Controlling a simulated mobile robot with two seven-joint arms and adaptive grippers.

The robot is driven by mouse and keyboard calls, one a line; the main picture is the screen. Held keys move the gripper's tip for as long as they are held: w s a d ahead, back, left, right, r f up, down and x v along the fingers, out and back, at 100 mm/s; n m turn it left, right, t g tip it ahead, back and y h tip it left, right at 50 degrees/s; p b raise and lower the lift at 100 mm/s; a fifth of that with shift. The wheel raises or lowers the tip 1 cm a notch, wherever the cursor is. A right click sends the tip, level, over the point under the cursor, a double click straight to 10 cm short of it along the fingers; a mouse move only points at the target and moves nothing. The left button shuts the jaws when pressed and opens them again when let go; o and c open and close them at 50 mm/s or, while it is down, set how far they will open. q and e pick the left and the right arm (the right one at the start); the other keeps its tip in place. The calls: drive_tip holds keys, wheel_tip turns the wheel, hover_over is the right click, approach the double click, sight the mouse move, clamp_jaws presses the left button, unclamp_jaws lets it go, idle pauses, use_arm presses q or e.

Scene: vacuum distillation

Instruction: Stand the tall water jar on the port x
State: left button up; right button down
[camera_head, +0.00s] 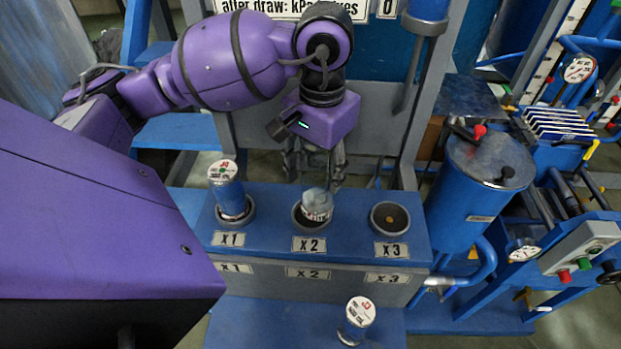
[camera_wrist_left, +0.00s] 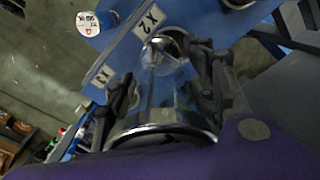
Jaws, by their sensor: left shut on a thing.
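The clear jar is hard to make out between the fingers in the head view. A grey-topped piece with a white label (camera_head: 316,206) shows at port X2 (camera_head: 298,219); I cannot tell whether it belongs to the held jar. A white-capped jar (camera_head: 222,182) stands in port X1 (camera_head: 246,216). Port X3 (camera_head: 389,218) is empty. My right gripper is not visible.
Another white-capped jar (camera_head: 357,318) stands on the lower blue step in front. A blue tank (camera_head: 470,195) with a lid stands right of the ports. A grey upright post (camera_head: 428,100) rises behind the block. The step left of the front jar is clear.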

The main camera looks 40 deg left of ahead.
sight(311, 183)
use_arm(q)
drive_tip(key=shift+w+a+f, duration=0.25)
drive_tip(key=shift+a+f, duration=0.2)
drive_tip(key=shift+f, duration=0.1)
drive_tip(key=shift+w+a+f, duration=0.25)
drive_tip(key=shift+a+f, duration=0.15)
drive_tip(key=shift+f, duration=0.15)
drive_tip(key=shift+w+a+f, duration=0.1)
drive_tip(key=shift+a+f, duration=0.1)
drive_tip(key=shift+f, duration=0.8)
drive_tip(key=shift+w+a+f, duration=0.1)
drive_tip(key=shift+a+f, duration=0.05)
drive_tip(key=shift+f, duration=0.8)
drive_tip(key=shift+f, duration=0.15)
drive_tip(key=o, duration=1.4)
drive_tip(key=shift+o, duration=0.2)
wheel_tip(311, 183, up, 12)
